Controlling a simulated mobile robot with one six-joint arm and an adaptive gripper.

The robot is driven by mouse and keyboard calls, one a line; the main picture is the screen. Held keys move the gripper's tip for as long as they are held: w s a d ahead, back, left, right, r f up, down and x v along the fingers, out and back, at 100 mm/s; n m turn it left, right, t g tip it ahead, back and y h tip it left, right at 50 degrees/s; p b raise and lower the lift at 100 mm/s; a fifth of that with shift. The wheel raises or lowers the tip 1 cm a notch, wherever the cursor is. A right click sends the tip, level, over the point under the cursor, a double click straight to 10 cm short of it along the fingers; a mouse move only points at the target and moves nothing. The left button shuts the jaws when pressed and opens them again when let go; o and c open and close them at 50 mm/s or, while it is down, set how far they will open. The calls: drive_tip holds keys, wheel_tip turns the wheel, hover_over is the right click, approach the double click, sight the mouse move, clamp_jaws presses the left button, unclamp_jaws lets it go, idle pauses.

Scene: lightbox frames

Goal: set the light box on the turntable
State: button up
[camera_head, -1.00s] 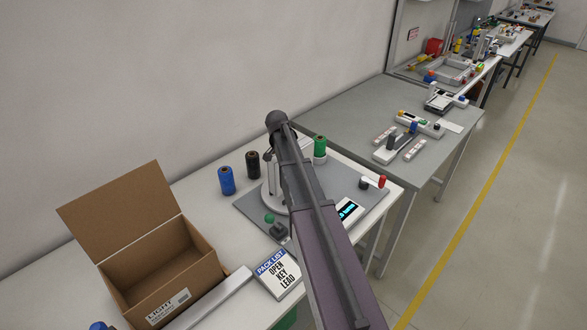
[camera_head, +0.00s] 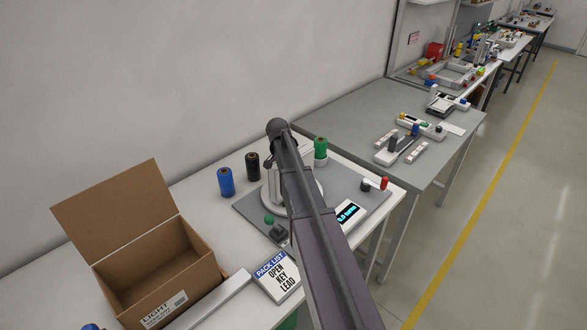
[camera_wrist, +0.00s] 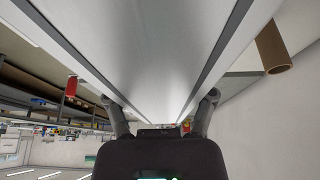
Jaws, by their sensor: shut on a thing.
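The turntable (camera_head: 269,203) is a round white disc on a grey base plate (camera_head: 249,213); my arm covers much of it in the head view. The light box (camera_wrist: 160,45) fills the middle of the wrist view as a long, pale panel with grey edges. My gripper (camera_wrist: 161,108) is shut on it, one finger at each side. In the head view my gripper is hidden behind my arm. A pale upright part shows beside my arm over the turntable, but I cannot tell whether the light box touches the disc.
Blue (camera_head: 226,182), black (camera_head: 252,166) and green (camera_head: 320,148) spools stand around the turntable. A small display (camera_head: 348,214), a green-knobbed lever (camera_head: 270,220) and a red-ended part (camera_head: 384,183) are near it. An open carton (camera_head: 150,268) and a pack list card (camera_head: 278,276) lie at front left.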

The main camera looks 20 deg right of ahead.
drive_tip(key=shift+f, duration=0.55)
drive_tip(key=shift+d+f+b, duration=0.1)
drive_tip(key=shift+b, duration=0.3)
drive_tip(key=o, duration=1.3)
drive_tip(key=shift+c, duration=0.2)
drive_tip(key=shift+r, duration=0.2)
drive_tip(key=p+v, duration=1.1)
drive_tip(key=v, duration=0.1)
drive_tip(key=s+a+n+y, duration=0.2)
drive_tip(key=s+a+n, duration=0.5)
drive_tip(key=s, duration=0.5)
drive_tip(key=s+a+f+n+g+y, duration=0.1)
drive_tip(key=s+a+n+y, duration=0.1)
drive_tip(key=s+a+n, duration=0.5)
drive_tip(key=s+a, duration=0.4)
drive_tip(key=s, duration=0.1)
drive_tip(key=shift+s+a+f+g, duration=0.25)
drive_tip(key=shift+a+g, duration=0.05)
